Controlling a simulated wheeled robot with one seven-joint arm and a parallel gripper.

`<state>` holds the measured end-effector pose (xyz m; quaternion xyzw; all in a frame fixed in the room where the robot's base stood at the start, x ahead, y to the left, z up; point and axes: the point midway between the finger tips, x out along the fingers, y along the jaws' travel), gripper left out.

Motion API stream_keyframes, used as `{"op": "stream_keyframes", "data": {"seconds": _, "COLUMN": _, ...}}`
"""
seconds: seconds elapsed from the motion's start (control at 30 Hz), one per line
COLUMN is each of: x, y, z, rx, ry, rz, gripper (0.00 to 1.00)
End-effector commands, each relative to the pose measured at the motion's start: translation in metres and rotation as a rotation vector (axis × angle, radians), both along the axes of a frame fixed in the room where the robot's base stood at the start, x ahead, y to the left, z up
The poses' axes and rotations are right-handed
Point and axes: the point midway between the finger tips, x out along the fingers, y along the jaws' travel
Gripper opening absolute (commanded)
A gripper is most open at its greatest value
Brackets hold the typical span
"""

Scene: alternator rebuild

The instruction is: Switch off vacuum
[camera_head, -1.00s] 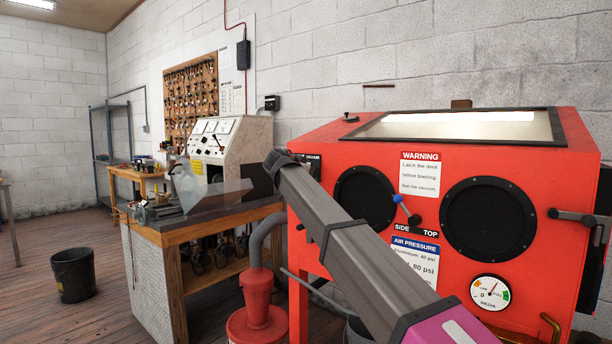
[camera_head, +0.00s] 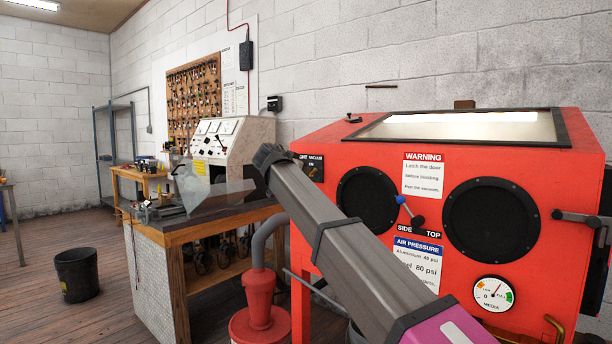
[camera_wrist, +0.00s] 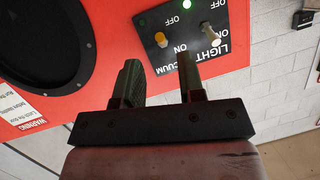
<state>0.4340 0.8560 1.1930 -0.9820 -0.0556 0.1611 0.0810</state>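The switch panel (camera_head: 312,166) is at the upper left of the red blast cabinet's front, labelled light and vacuum. It shows upside down in the wrist view, with an orange-tipped toggle (camera_wrist: 161,39) on the vacuum side and a pale toggle (camera_wrist: 208,30) on the light side. A green lamp (camera_wrist: 184,4) is lit between them. My gripper (camera_wrist: 159,68) is open and empty, its two fingers pointing at the panel, with the orange toggle beyond and between the tips. No contact is visible. In the head view the fingers cannot be made out at the dark arm end.
The red cabinet (camera_head: 350,258) has round black glove ports (camera_head: 490,220) and a blue-tipped lever (camera_head: 409,210). A workbench (camera_head: 195,232) with a clear shield stands left of my arm. A red vacuum-like canister (camera_head: 260,300) with a grey hose is below.

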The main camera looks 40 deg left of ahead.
Motion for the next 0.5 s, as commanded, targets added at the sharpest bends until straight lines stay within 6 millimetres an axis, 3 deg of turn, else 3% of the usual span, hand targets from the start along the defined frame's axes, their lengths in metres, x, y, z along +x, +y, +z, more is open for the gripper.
{"op": "stream_keyframes", "data": {"seconds": 0.2, "x": -0.033, "y": -0.005, "z": 0.010, "rx": 0.000, "ry": 0.001, "rz": 0.001, "gripper": 0.36}}
{"op": "stream_keyframes", "data": {"seconds": 0.5, "x": -0.046, "y": -0.006, "z": 0.014, "rx": 0.000, "ry": 0.001, "rz": 0.000, "gripper": 0.36}}
